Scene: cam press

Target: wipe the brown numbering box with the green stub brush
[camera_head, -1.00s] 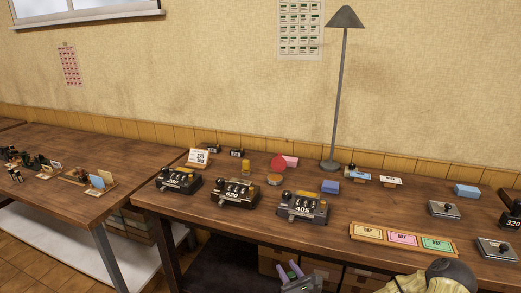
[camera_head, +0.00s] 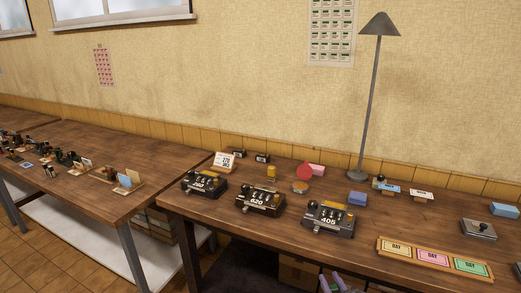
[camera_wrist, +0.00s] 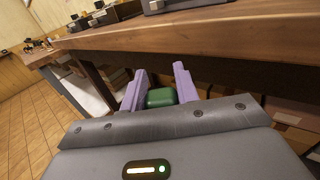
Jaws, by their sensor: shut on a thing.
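My gripper (camera_wrist: 158,84) has pale purple fingers, shut on the green stub brush (camera_wrist: 161,97); only a green block of the brush shows between them. Three numbering boxes stand in a row on the table. The middle one, marked 620 (camera_head: 260,200), looks brownest. A dark box (camera_head: 204,185) is on its left and a greyer box marked 405 (camera_head: 328,217) on its right. My gripper is apart from all three.
The wooden table (camera_head: 340,254) has its front edge between my gripper and the boxes. A tray of coloured DAY cards (camera_head: 433,259) lies at the right.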

